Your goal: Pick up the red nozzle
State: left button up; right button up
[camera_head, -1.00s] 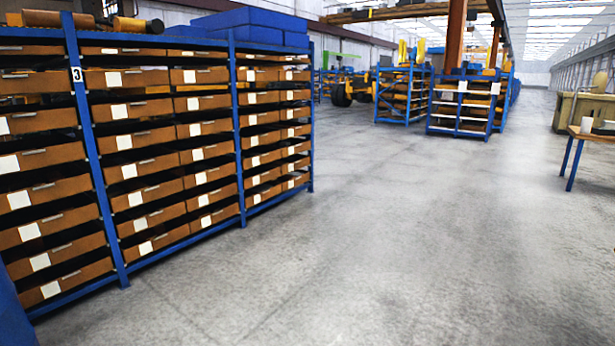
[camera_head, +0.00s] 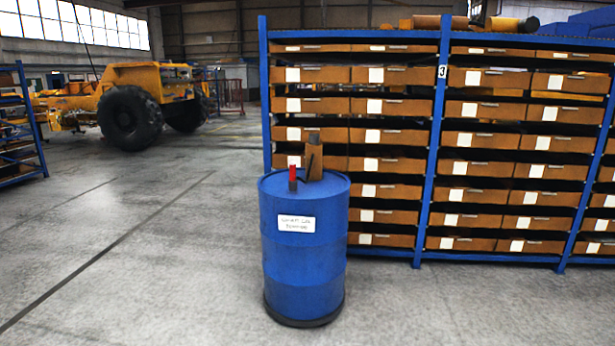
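A small red nozzle (camera_head: 293,173) stands upright on top of a blue drum (camera_head: 304,250), near the middle of the head view. Its lower part looks dark. A brown, roughly cylindrical object (camera_head: 314,160) stands just to its right on the same drum top. I cannot tell whether the two touch. The drum stands on the floor with a white label on its side. Neither of my grippers is in view.
A blue shelf rack (camera_head: 430,150) with brown drawers stands behind and right of the drum. A yellow vehicle (camera_head: 140,95) with large black tires is at the back left. Another blue rack (camera_head: 20,130) is at the left edge. The grey floor (camera_head: 140,270) left of the drum is clear.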

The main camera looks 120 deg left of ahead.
aim_at(292, 179)
jog(key=u, duration=4.1)
jog(key=i+z, duration=0.15)
jog(key=i, duration=0.4)
jog(key=i+j+z, duration=0.1)
jog(key=i, duration=0.4)
jog(key=i+j+z, duration=0.15)
jog(key=i, duration=0.4)
